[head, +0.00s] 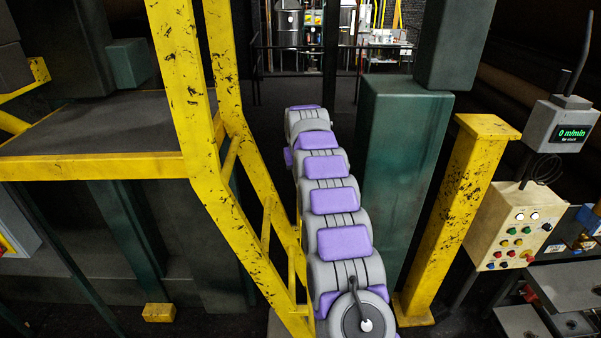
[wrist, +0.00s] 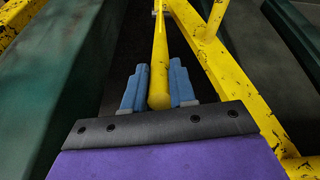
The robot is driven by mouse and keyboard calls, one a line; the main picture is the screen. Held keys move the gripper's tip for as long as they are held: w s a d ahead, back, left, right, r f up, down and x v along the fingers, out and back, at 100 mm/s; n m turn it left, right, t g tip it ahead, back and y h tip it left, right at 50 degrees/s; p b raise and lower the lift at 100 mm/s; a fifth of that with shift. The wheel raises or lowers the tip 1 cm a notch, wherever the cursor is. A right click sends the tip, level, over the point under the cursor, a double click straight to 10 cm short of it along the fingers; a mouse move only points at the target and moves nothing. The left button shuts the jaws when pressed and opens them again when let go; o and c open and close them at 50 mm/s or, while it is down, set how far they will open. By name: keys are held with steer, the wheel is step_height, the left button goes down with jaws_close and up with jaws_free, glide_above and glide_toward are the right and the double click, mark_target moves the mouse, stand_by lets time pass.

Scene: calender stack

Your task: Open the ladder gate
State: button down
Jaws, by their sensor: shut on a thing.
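In the wrist view my gripper (wrist: 159,70) has its two blue fingers shut on a yellow bar (wrist: 160,42), one finger on each side. The bar runs away from the gripper and meets yellow framework at its far end; it appears to be part of the ladder gate. In the head view the scuffed yellow ladder frame (head: 184,95) stands left of my outstretched arm. My gripper and the held bar cannot be made out there, hidden beyond the arm. How far the gate stands open cannot be told.
A yellow-edged platform (head: 95,167) lies left of the ladder. A green column (head: 396,165) and a yellow post (head: 457,210) stand close on the right. A button box (head: 510,225) and a display reading 0 m/min (head: 562,125) are farther right. Dark floor lies ahead.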

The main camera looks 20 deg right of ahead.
steer(key=shift+f, duration=0.1)
steer(key=c, duration=0.9)
jaws_free()
steer(key=shift+w, duration=0.15)
steer(key=v, duration=1.7)
steer(key=shift+r, duration=0.25)
